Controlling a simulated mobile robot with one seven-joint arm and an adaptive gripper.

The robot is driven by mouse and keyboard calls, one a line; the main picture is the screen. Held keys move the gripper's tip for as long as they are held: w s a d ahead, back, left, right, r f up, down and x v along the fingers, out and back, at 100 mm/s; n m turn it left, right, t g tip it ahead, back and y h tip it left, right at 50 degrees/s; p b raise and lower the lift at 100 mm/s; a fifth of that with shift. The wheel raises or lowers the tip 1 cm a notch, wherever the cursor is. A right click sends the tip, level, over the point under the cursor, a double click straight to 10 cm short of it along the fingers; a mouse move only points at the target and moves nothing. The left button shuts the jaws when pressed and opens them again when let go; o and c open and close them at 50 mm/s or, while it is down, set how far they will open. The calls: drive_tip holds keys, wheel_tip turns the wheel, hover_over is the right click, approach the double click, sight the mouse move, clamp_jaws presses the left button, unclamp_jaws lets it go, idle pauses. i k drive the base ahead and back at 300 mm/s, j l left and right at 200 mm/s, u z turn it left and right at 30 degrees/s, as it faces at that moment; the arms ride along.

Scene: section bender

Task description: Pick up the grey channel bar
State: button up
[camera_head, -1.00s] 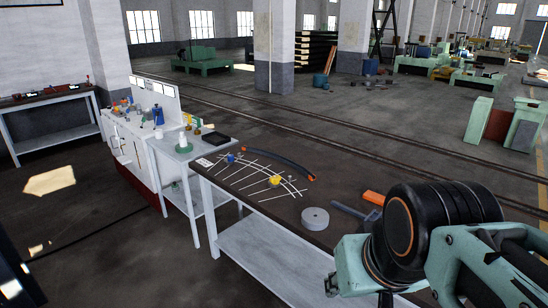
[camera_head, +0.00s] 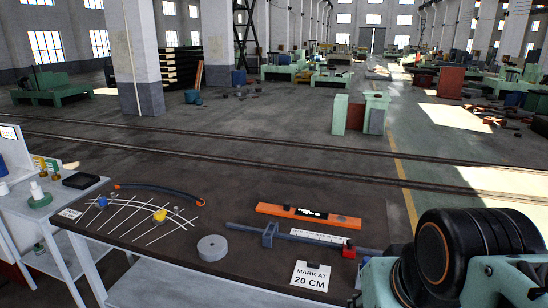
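A long, thin grey-blue bar (camera_head: 243,229) lies across the right half of the dark table. It carries a blue block (camera_head: 270,234), a white scale strip (camera_head: 318,237) and a red piece (camera_head: 349,250). I cannot tell whether it is the grey channel bar or a measuring rail. A dark curved bar (camera_head: 168,189) with orange ends lies at the table's back left. My arm shows at the lower right, over the table's right end. My gripper's fingers are not in view.
The dark table (camera_head: 218,190) also holds an orange level (camera_head: 308,215), a grey disc (camera_head: 212,248), a "MARK AT 20 CM" card (camera_head: 311,276) and a fan of white lines with blue and yellow pieces (camera_head: 160,215). A white bench (camera_head: 50,200) stands at left. Open floor lies behind.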

sight(162, 190)
drive_tip(key=i+l+z, duration=0.2)
drive_tip(key=l, duration=0.2)
drive_tip(key=l+z, duration=0.25)
drive_tip(key=i+l+z, duration=0.2)
drive_tip(key=l, duration=0.25)
drive_tip(key=i+l+z, duration=0.6)
drive_tip(key=i+l, duration=0.25)
drive_tip(key=i+u, duration=0.25)
drive_tip(key=i, duration=0.3)
drive_tip(key=i+l+u, duration=0.3)
drive_tip(key=i, duration=0.25)
drive_tip(key=i+u, duration=0.3)
drive_tip(key=i, duration=0.85)
drive_tip(key=i+u, duration=0.35)
drive_tip(key=i, duration=0.15)
drive_tip(key=i+l+u, duration=0.1)
drive_tip(key=i+u, duration=0.2)
drive_tip(key=i, duration=0.2)
drive_tip(key=i+j+u, duration=0.1)
drive_tip(key=i+u, duration=0.7)
drive_tip(key=u, duration=0.15)
drive_tip(key=i+u, duration=0.9)
